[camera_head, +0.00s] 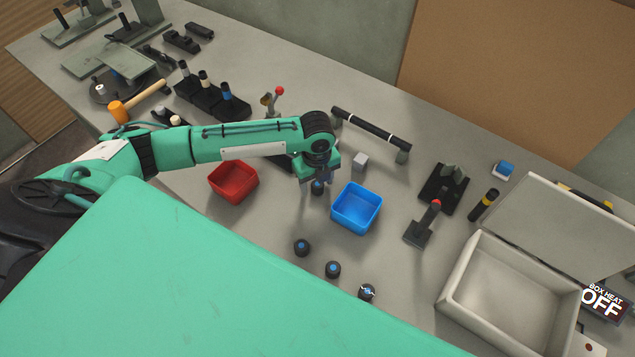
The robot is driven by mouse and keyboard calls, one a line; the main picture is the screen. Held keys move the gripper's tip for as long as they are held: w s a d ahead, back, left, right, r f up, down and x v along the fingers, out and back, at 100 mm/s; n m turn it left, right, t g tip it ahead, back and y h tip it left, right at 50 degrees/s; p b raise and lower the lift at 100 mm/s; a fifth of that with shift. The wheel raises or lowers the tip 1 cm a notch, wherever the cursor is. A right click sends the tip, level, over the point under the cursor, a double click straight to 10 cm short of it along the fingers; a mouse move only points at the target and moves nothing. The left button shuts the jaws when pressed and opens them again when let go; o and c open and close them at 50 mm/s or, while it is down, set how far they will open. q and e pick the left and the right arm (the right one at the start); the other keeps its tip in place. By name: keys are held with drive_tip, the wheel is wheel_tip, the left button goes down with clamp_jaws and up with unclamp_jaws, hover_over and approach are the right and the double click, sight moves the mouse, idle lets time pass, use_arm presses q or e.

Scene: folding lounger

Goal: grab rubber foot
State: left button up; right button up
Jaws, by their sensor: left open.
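Several small dark round rubber feet with blue centres are on the grey bench: one (302,247), another (333,269) and one with a lighter pattern on top (367,292) lie in a slanting row. One more rubber foot (317,188) shows right below my left gripper (317,180). The gripper is open and points down over this foot, between the red bin and the blue bin. The gripper and wrist partly hide the foot, and I cannot tell whether the fingers touch it. My right gripper is not in view.
A red bin (233,183) stands left of the gripper and a blue bin (356,208) close on its right. A small grey block (360,161) and a black bar on posts (370,130) are behind. A pale open box (462,275) stands at right.

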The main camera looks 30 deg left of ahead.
use_arm(q)
drive_tip(key=shift+f, duration=0.3)
drive_tip(key=c, duration=1)
drive_tip(key=shift+r, duration=0.1)
drive_tip(key=shift+c, duration=0.2)
